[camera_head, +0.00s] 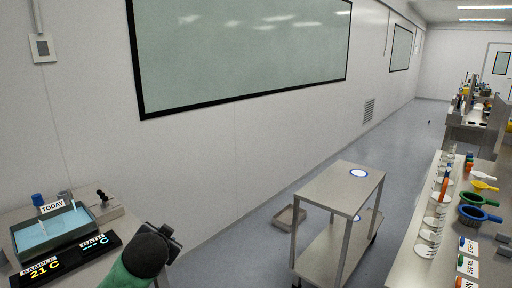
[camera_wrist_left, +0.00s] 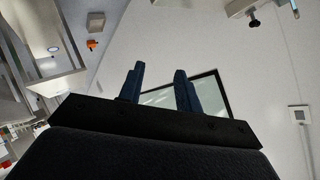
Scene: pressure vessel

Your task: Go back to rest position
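My left gripper (camera_head: 166,239) is at the bottom left of the head view, beside the right end of the bench with the water bath. In the left wrist view its two dark fingers (camera_wrist_left: 158,78) stand apart with nothing between them. My right gripper is in neither view.
A water bath (camera_head: 53,236) marked TODAY and a black display panel (camera_head: 62,263) are on the left bench. A steel cart (camera_head: 341,190) with a blue-ringed disc (camera_head: 358,173) stands mid-floor, near a tray (camera_head: 289,217). Glassware and funnels line the right bench.

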